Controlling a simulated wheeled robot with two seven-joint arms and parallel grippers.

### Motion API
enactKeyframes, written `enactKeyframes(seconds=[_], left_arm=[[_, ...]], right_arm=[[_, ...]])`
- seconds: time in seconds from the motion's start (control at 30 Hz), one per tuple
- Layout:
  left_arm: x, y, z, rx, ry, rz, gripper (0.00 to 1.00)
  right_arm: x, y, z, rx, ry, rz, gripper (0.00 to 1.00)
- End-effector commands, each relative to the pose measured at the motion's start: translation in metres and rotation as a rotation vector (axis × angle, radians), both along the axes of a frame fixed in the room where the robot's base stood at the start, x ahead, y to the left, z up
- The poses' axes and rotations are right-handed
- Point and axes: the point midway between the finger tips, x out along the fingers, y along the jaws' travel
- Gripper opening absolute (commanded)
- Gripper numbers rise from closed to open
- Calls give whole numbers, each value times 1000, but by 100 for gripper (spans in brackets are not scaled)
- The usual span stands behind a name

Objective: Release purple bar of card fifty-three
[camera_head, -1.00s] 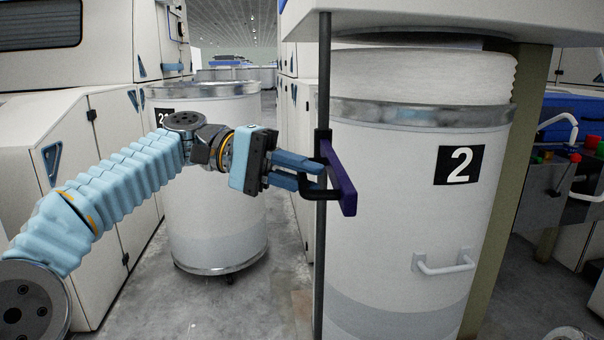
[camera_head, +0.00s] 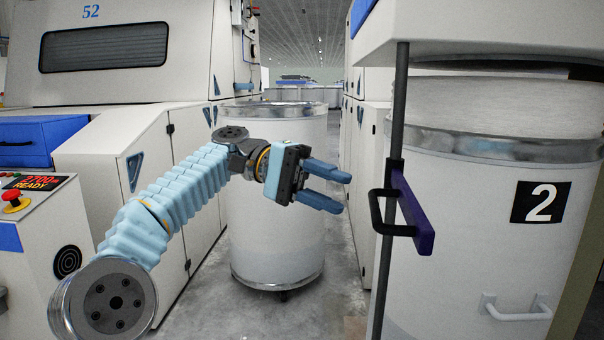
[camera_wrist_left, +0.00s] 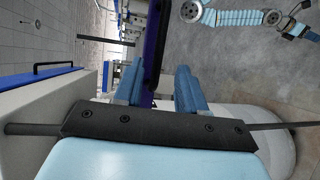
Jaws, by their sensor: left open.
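The purple bar (camera_head: 412,212) hangs on a black bracket at a dark vertical rod (camera_head: 398,120), in front of the can marked 2 (camera_head: 470,230). My left gripper (camera_head: 346,193) is open and empty, left of the bar, with a visible gap between its fingertips and the black bracket. In the left wrist view the purple bar (camera_wrist_left: 153,45) shows beyond and between the two open blue fingers (camera_wrist_left: 158,72). What looks like my right arm shows at that view's top right, with its gripper (camera_wrist_left: 300,30) too small to read.
Another white can (camera_head: 275,200) stands in the aisle behind my left gripper. The machine marked 52 (camera_head: 105,90) lines the left side, with a control panel and red button (camera_head: 14,201). A white overhang (camera_head: 480,35) covers the right can. Some grey floor is bare between.

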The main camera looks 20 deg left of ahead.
Motion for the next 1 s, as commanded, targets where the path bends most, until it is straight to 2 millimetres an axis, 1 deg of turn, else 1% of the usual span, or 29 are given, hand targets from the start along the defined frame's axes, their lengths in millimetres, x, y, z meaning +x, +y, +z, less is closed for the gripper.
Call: enactKeyframes(seconds=[0.03, 0.13, 0.2, 0.33, 0.5, 0.9, 0.97, 1.0], left_arm=[[3, 12, 5, -1, 0, 3, 40], [6, 35, 9, -1, 0, 3, 40], [8, 46, 10, -1, 0, 1, 40], [10, 60, 12, -1, -1, 1, 40], [10, 66, 12, 1, 1, 0, 40], [10, 66, 12, 1, 1, 0, 40], [13, 65, 9, 0, 7, 4, 40], [18, 63, 5, 1, 19, 14, 40]], right_arm=[[0, 0, 6, 0, 0, 1, 43], [0, 0, 12, 1, 0, 1, 43], [0, 1, 13, 1, 0, 2, 43], [0, 1, 14, 2, 0, 2, 43], [0, 1, 14, 2, 0, 2, 43], [0, 1, 14, 2, 0, 2, 43], [0, 1, 14, 2, 0, 2, 43], [0, 1, 14, 2, 0, 2, 43]])
